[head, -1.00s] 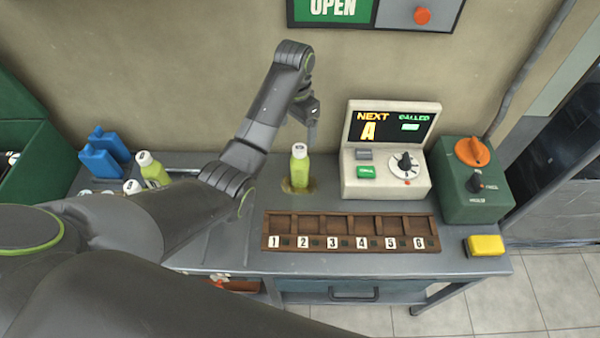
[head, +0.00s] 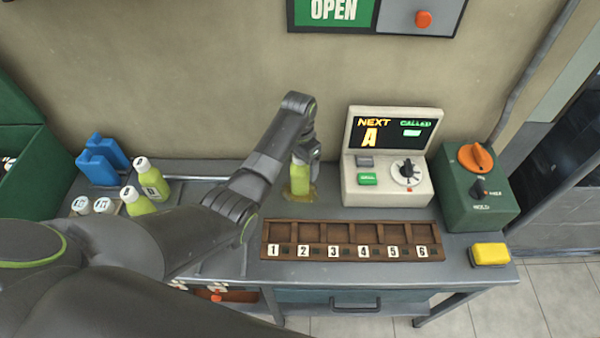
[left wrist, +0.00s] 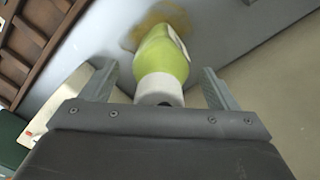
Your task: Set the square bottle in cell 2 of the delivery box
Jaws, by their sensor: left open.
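A yellow-green bottle (head: 299,181) stands upright on a brownish wet patch on the counter, behind the delivery box. I cannot tell for sure that its body is square. My left gripper (head: 304,154) is over its top, pointing down. In the left wrist view my left gripper (left wrist: 160,88) is open, with one finger on each side of the bottle's white cap (left wrist: 160,88) and gaps on both sides. The brown delivery box (head: 352,257) has cells numbered 1 to 6, and they look empty. Cell 2 (head: 308,232) is second from the left. My right gripper is out of view.
A cream call machine (head: 388,187) stands right of the bottle, beside a green control box (head: 478,190). A yellow block (head: 489,254) is at the right edge. More green bottles (head: 152,182) and blue jugs (head: 103,158) are at the left. The wall is close behind.

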